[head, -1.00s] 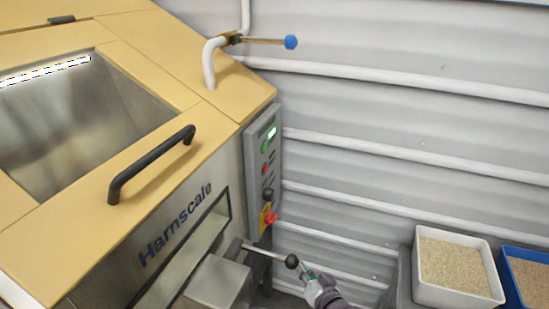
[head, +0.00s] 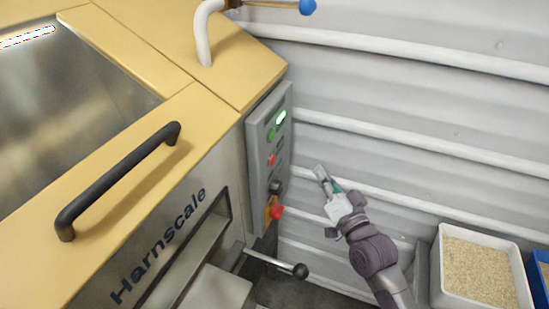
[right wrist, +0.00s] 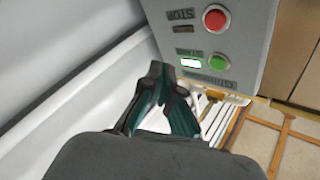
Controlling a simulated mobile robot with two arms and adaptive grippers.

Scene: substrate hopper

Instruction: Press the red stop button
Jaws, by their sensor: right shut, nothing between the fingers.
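The red stop button (head: 271,159) sits on the grey control panel (head: 257,150) on the machine's right side, below a green button (head: 271,134). In the right wrist view the red button (right wrist: 215,19) shows beside the word STOP, at the upper right. My right gripper (head: 320,170) is shut and empty, in front of the ribbed wall to the right of the panel, apart from the button. Its dark green fingers (right wrist: 159,72) also show in the right wrist view, lower left of the button. My left gripper is not in view.
A red mushroom button (head: 277,211) on yellow and a black knob (head: 276,187) sit lower on the panel. A black-balled lever (head: 300,271) sticks out below. A white bin of grain (head: 437,275) stands lower right. A blue-tipped pipe valve (head: 307,6) is above.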

